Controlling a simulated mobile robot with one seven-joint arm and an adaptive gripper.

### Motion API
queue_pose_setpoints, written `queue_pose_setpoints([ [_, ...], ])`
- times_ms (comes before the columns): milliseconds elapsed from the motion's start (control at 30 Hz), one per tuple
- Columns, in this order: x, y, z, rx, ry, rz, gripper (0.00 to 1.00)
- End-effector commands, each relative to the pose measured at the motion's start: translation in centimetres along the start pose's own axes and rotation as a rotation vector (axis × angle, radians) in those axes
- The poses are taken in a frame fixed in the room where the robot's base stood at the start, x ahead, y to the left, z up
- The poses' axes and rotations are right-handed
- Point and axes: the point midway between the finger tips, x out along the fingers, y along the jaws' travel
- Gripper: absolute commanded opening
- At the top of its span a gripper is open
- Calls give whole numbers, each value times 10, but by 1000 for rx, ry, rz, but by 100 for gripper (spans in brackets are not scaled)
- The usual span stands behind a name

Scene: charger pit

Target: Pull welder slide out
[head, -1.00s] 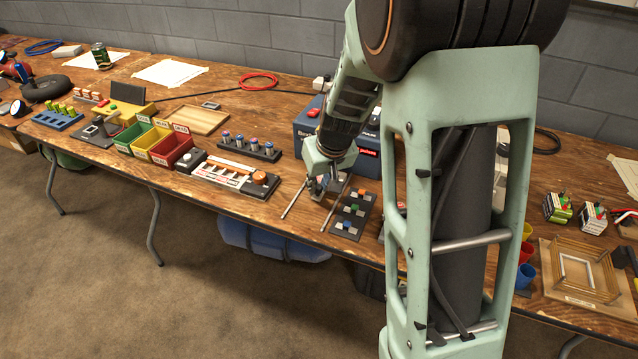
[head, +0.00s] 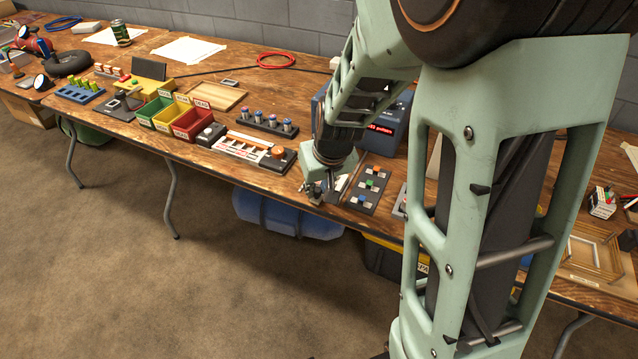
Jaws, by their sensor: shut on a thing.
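The welder is the blue box (head: 393,112) with a dark display showing red lettering, at the back of the bench. My arm covers much of its left and front. My gripper (head: 314,194) points down at the bench's front edge, in front of the box, and is shut on a small part that I take to be the welder slide. My wrist and fingers hide most of that part. A pale strip (head: 341,183) shows just right of the gripper; I cannot tell whether it belongs to the slide or to a rail.
A dark block panel (head: 368,188) with coloured squares lies close to the right of my gripper. An orange-knobbed slider unit (head: 255,150) and a rack of blue-topped cylinders (head: 267,123) are to its left. The floor in front of the bench (head: 180,270) is open.

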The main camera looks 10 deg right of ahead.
Motion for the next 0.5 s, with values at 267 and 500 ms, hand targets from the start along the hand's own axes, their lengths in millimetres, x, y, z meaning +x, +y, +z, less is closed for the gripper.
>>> queue_pose_setpoints([
  [267, 0, 0, 0, 0, 1, 0, 33],
  [500, 0, 0, 0, 0, 1, 0, 34],
])
